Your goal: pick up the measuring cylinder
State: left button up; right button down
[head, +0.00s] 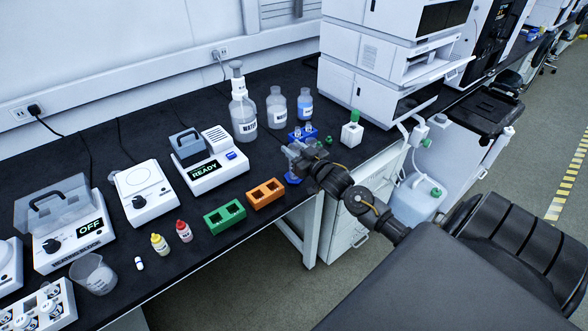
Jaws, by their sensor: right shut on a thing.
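The measuring cylinder (291,178) is near the front edge of the black bench, right of the orange block. Its blue base shows below my right gripper. Its clear body is mostly hidden by the fingers and hard to make out. My right gripper (294,157) comes in from the right and is shut on the cylinder. It looks roughly upright; I cannot tell whether its base touches the bench. My left gripper is not in view.
Close behind the gripper are a blue vial rack (303,137) and a white bottle with a green cap (352,131). An orange block (266,194) and a green block (225,216) stand to the left.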

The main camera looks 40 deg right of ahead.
jog(key=shift+r, duration=1)
jog(key=s+a+r, duration=0.6)
jog(key=s+r, duration=0.5)
jog(key=s, duration=0.1)
jog(key=shift+a+b, duration=0.35)
jog(key=shift+b, duration=0.1)
jog(key=shift+s, duration=0.15)
jog(key=shift+r, duration=0.1)
